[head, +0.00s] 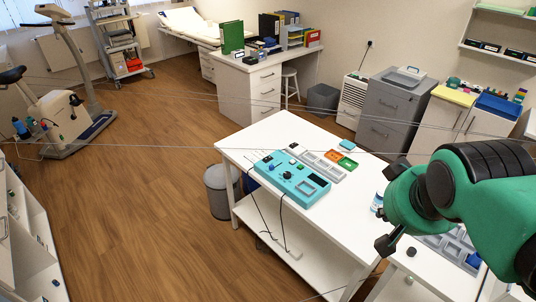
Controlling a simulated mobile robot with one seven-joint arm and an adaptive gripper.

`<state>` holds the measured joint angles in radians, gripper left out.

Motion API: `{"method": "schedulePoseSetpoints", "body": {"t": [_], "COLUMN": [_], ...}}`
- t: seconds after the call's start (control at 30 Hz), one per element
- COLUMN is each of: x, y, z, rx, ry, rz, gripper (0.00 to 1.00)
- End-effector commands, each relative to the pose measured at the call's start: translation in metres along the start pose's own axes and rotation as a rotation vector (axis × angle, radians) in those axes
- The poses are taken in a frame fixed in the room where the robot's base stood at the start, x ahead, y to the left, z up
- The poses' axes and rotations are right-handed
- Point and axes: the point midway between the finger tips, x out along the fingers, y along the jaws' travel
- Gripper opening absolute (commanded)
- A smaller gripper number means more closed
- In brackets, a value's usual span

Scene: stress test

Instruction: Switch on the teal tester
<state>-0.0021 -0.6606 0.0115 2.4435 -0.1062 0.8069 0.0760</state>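The teal tester (292,178) lies flat on the white table (255,135) in the middle of the head view. Its top carries a dark round knob (287,175), a framed rectangular panel (306,187) at its right and small buttons near its far edge. I cannot read its switch or any lamp at this size. Dark leads run from it over the table's front edge. My green arm comes in from the right. Black parts at its end, around my gripper (388,207), are right of the tester and apart from it.
A grey compartment tray (322,165) and orange and green bins (340,159) sit behind the tester. A small white-and-blue container (377,202) stands close to my arm. A grey bin (221,191) stands left of the table. Thin cables cross the room. The table's far left is clear.

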Motion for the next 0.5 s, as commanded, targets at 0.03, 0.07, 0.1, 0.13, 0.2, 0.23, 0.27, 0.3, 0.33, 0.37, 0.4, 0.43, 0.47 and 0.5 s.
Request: {"method": "schedulePoseSetpoints", "body": {"t": [0.03, 0.07, 0.1, 0.13, 0.2, 0.23, 0.27, 0.3, 0.33, 0.37, 0.4, 0.43, 0.47, 0.5], "x": [0.001, 0.002, 0.004, 0.005, 0.008, 0.010, 0.012, 0.014, 0.016, 0.018, 0.020, 0.022, 0.024, 0.027], "y": [0.004, 0.006, 0.009, 0.011, 0.016, 0.018, 0.019, 0.022, 0.023, 0.024, 0.026, 0.027, 0.028, 0.029], "z": [-0.013, -0.022, -0.033, -0.041, -0.062, -0.070, -0.079, -0.091, -0.100, -0.108, -0.120, -0.129, -0.137, -0.148], "rx": [-0.003, -0.003, -0.005, -0.006, -0.010, -0.012, -0.013, -0.018, -0.019, -0.023, -0.027, -0.030, -0.034, -0.038], "ry": [0.006, 0.014, 0.024, 0.032, 0.052, 0.059, 0.069, 0.080, 0.090, 0.098, 0.110, 0.119, 0.127, 0.139], "rz": [0.013, 0.022, 0.034, 0.042, 0.061, 0.070, 0.076, 0.086, 0.092, 0.099, 0.106, 0.111, 0.116, 0.122], "gripper": [0.00, 0.00, 0.00, 0.00, 0.00, 0.00, 0.00, 0.00, 0.00, 0.00, 0.00, 0.00, 0.00, 0.00]}}
